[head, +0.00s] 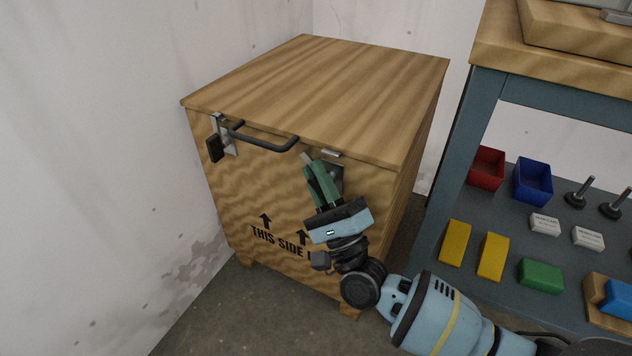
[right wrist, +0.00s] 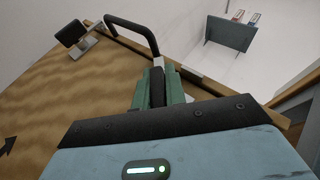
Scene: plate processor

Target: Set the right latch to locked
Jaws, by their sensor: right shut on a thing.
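A wooden crate (head: 250,185) with a closed lid (head: 330,90) stands against the wall. The left latch (head: 219,140), metal with a black grip, is at the front's upper left. The right latch (head: 331,153) is at the upper right, mostly hidden behind my right gripper (head: 313,170). In the right wrist view, the right gripper's green fingers (right wrist: 158,85) are closed around the dark grip of the right latch (right wrist: 157,80), with a light metal piece just beyond. Which way this latch is set is hard to tell. My left gripper is not in view.
A black bar handle (head: 265,140) runs along the crate's front top edge between the latches. To the right, a workbench (head: 458,140) has a lower shelf with a red bin (head: 486,167), a blue bin (head: 532,180) and several coloured blocks. Bare floor lies before the crate.

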